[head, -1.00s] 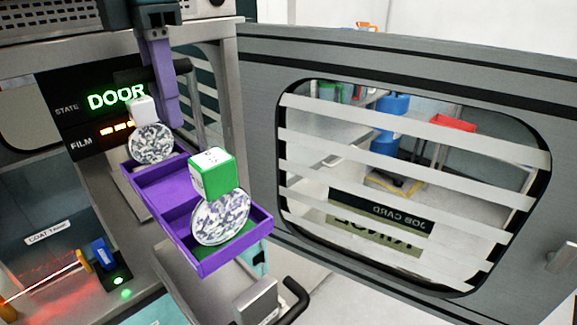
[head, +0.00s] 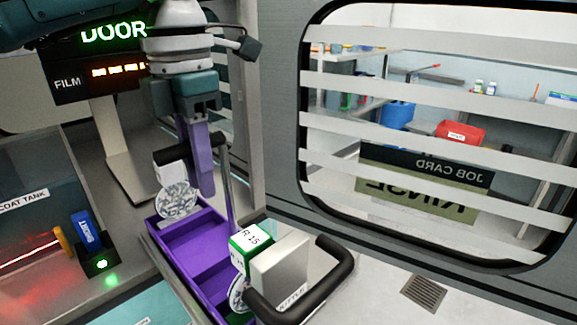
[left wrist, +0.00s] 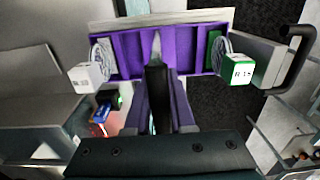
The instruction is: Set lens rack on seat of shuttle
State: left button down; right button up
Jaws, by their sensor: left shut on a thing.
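The lens rack (head: 188,252) is a long purple tray with a raised black handle bar (head: 188,150). It carries a round lens with a white tag (head: 168,176) at its far end and one with a green-and-white tag (head: 250,238) at its near end. My left gripper (head: 203,185) points down, shut on the rack's handle; the left wrist view shows the rack (left wrist: 133,52) below it. The shuttle (head: 283,268) shows as a silver block with a black loop handle, in front of the rack's near end. The seat is hidden; I cannot tell whether the rack touches it.
A grey door with a striped window (head: 430,140) stands at the right. A lit display panel (head: 100,75) is behind.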

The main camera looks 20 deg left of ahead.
pick_arm(q)
jog(key=shift+f, duration=0.65)
jog(key=c, duration=0.8)
grip_release()
pick_arm(e)
jog(key=shift+a+f, duration=0.15)
jog(key=shift+f, duration=0.35)
pick_arm(q)
jog(key=shift+o, duration=0.2)
